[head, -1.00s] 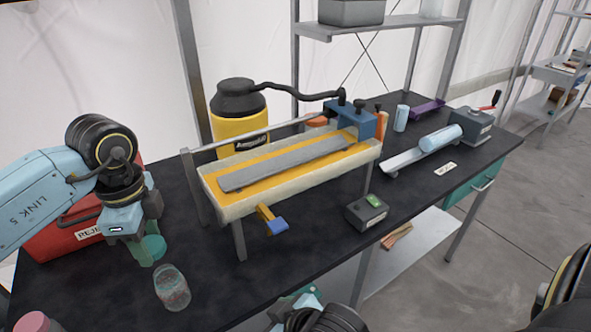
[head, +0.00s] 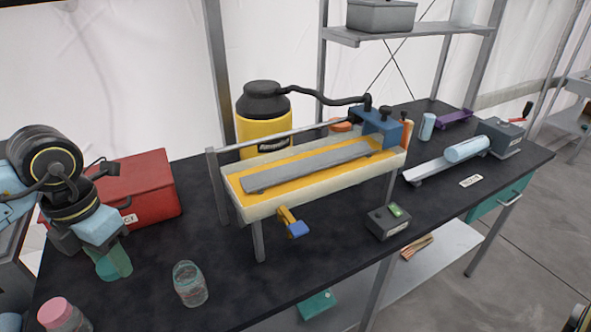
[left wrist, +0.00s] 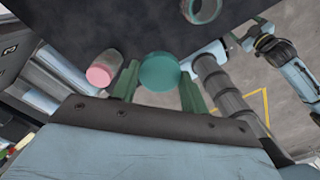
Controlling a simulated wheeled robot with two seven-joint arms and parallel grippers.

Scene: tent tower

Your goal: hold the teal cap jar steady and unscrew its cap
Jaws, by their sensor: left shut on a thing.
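My left gripper (head: 115,264) is shut on the teal cap (head: 106,267), above the table at the left. In the left wrist view, the round teal cap (left wrist: 160,72) sits between the two green fingers. The clear glass jar (head: 190,285) stands upright and uncapped on the black table, to the right of the gripper and apart from it. Its open rim (left wrist: 203,8) shows at the top of the left wrist view. My right arm shows at the upper right of that view; its gripper (left wrist: 237,40) is too small to read.
A pink-capped jar (head: 62,314) stands at the table's near left. A red box (head: 145,190) is behind my left gripper. A yellow-topped fixture (head: 320,170) and a small grey box with a green button (head: 388,222) are to the right. Table around the glass jar is clear.

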